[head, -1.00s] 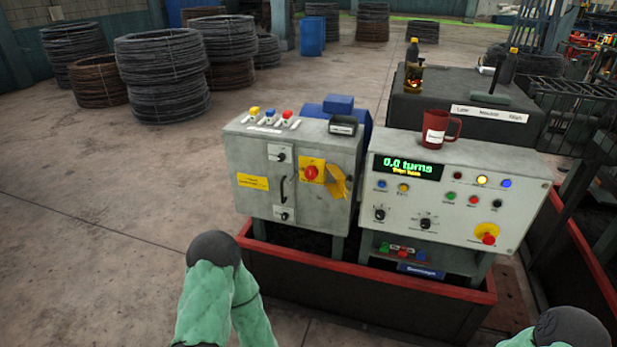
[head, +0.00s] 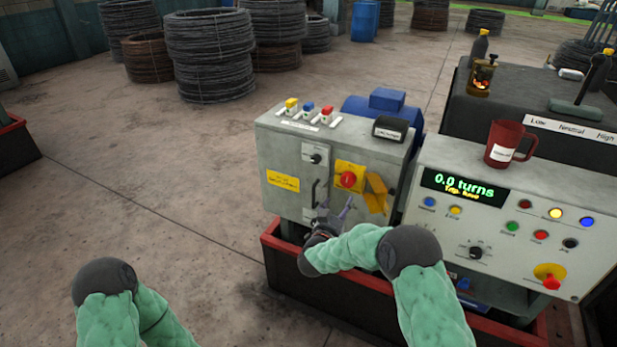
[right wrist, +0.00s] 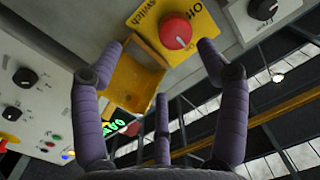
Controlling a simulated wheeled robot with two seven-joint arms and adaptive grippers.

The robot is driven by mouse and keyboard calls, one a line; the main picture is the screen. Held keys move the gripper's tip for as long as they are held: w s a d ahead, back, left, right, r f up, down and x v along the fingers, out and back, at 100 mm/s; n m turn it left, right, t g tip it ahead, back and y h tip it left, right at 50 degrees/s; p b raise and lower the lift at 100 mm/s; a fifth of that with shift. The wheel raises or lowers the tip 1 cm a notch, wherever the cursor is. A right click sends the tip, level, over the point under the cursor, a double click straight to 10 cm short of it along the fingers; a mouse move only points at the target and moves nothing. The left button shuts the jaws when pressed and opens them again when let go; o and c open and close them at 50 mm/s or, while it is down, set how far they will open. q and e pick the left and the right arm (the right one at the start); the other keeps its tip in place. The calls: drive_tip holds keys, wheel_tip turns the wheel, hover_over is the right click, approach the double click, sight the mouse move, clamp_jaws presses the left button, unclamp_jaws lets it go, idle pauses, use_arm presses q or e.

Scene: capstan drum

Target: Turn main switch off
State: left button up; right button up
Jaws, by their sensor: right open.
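The main switch is a red round knob (head: 348,179) on a yellow plate on the front of the grey cabinet (head: 280,160). A yellow flap (head: 376,194) hangs open beside it. My right gripper (head: 338,212) is open and empty just below the switch, in front of the cabinet. In the right wrist view, the red knob (right wrist: 175,32) lies ahead between the spread fingertips (right wrist: 161,48), apart from them. The flap (right wrist: 133,78) is close to one finger. My left gripper is outside the head view; only its arm shows.
A control panel (head: 510,215) with buttons and a "0.0 turns" display stands to the right, a red mug (head: 503,145) on top. A black handle (head: 315,193) is on the cabinet. Open floor lies left.

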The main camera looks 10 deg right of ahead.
sight(347, 184)
drive_tip(key=b+x, duration=0.1)
drive_tip(key=x, duration=0.2)
drive_tip(key=r+b+x, duration=0.1)
drive_tip(key=x, duration=0.2)
drive_tip(key=a+b+x, duration=0.1)
drive_tip(key=x, duration=0.3)
drive_tip(key=shift+w+r, duration=0.35)
drive_tip(key=shift+w, duration=0.05)
drive_tip(key=shift+w+d+r, duration=0.1)
drive_tip(key=shift+w+d, duration=0.2)
drive_tip(key=shift+w, duration=0.05)
drive_tip(key=c, duration=1.1)
